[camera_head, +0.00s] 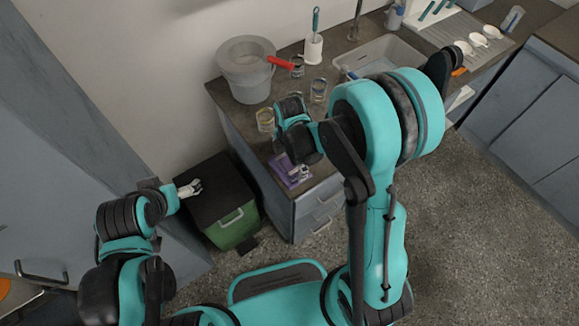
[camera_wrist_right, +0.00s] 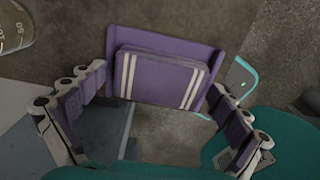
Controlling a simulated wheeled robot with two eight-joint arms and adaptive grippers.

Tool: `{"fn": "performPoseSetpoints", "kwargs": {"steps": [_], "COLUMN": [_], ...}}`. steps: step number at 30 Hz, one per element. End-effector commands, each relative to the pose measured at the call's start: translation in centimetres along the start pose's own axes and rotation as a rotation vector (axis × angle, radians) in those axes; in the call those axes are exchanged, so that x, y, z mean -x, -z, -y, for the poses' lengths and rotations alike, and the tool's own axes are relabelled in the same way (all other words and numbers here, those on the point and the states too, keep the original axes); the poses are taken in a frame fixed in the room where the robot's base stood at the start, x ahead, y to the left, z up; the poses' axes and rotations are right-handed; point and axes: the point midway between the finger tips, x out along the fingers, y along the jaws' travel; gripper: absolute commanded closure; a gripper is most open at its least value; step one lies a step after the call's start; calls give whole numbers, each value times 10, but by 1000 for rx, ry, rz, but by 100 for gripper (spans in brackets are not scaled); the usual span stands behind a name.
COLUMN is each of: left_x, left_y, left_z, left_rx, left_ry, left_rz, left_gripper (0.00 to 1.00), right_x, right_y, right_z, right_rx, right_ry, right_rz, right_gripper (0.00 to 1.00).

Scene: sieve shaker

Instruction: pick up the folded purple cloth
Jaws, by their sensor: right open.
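The folded purple cloth (camera_head: 283,168) lies at the front left edge of the dark counter. In the right wrist view the cloth (camera_wrist_right: 160,78) has pale stripes near both ends and a wider purple layer under it. My right gripper (camera_head: 300,174) is above the cloth and partly covers it in the head view.
Glass jars (camera_head: 265,120) and a grey bucket (camera_head: 247,72) stand on the counter behind the cloth. A sink (camera_head: 378,55) is farther right. A green bin (camera_head: 232,226) with a dark lid stands on the floor left of the drawers (camera_head: 318,205).

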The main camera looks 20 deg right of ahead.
Motion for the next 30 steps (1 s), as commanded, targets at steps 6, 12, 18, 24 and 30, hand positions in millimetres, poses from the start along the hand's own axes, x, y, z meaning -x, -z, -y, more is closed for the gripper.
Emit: {"fn": "performPoseSetpoints", "kwargs": {"steps": [6, 12, 18, 24, 30], "left_x": [1, 1, 1, 4, 16], "left_y": [1, 1, 1, 3, 12], "left_z": [0, 0, 0, 0, 0], "left_rx": [0, 0, 0, 0, 0], "left_ry": [0, 0, 0, 0, 0], "left_rz": [0, 0, 0, 0, 0], "left_gripper": [11, 11, 11, 11, 11], "right_x": [1, 1, 1, 9, 40], "right_y": [0, 0, 0, 0, 0], "right_z": [0, 0, 0, 0, 0], "right_rx": [0, 0, -1, -1, -1], "right_ry": [0, 0, 0, 0, 0], "right_rz": [0, 0, 0, 0, 0], "right_gripper": [11, 43, 43, 43, 43]}}
